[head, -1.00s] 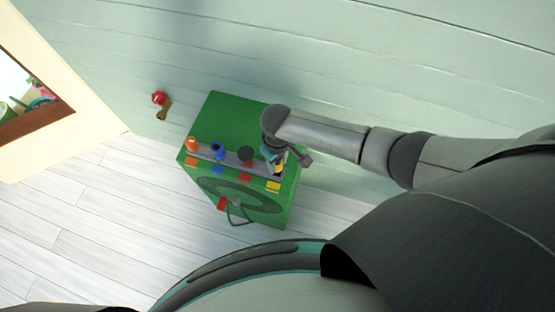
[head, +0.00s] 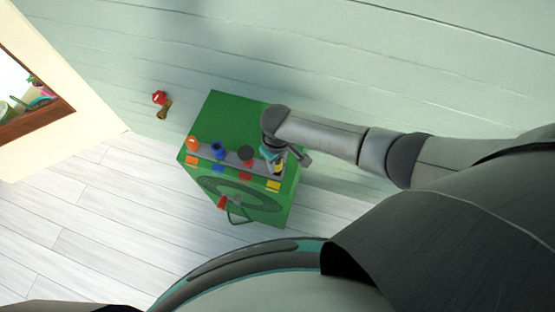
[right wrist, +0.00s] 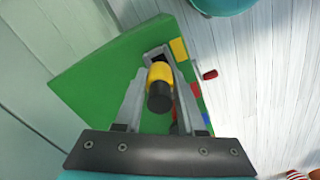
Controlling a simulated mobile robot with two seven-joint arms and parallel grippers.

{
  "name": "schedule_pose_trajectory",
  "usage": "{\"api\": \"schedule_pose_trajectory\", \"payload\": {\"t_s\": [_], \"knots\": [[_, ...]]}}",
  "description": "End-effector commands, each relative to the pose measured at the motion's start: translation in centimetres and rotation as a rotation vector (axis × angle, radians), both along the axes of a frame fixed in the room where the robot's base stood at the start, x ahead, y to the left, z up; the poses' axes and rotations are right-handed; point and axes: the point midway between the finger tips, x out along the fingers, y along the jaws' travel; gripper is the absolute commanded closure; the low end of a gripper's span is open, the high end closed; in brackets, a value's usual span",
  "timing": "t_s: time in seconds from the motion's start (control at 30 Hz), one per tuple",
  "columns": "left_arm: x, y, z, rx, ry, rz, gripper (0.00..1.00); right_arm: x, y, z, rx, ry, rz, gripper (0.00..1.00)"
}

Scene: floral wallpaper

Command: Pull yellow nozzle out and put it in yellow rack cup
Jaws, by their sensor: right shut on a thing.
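My right gripper (head: 279,160) is at the right end of the grey rack (head: 233,160) on the green box (head: 235,115). In the right wrist view its two fingers (right wrist: 160,90) are shut on the yellow nozzle (right wrist: 159,73), which has a black end facing the camera. Beyond the nozzle a dark square opening of the rack (right wrist: 154,53) shows, beside a yellow label (right wrist: 179,50). I cannot tell how far the nozzle sits in that opening. The yellow label also shows in the head view (head: 273,186). My left gripper is not in view.
An orange nozzle (head: 193,143), a blue nozzle (head: 218,150) and a dark nozzle (head: 246,153) stand along the rack. A hose reel (head: 236,195) with a red handle (head: 223,202) is on the box front. A red-handled tap (head: 160,98) is on the wall.

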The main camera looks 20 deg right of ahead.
Motion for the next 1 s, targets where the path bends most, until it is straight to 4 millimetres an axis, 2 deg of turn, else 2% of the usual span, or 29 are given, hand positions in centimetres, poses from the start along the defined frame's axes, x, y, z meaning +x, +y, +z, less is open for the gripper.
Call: {"api": "schedule_pose_trajectory", "payload": {"t_s": [0.4, 1.0], "knots": [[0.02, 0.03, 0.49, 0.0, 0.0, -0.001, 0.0, 0.06, -0.03, 0.09, 0.0, -0.001, 0.0, 1.0], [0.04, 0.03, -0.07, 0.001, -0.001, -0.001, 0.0, 0.04, -0.04, -0.69, 0.0, -0.001, -0.001, 1.0]]}}
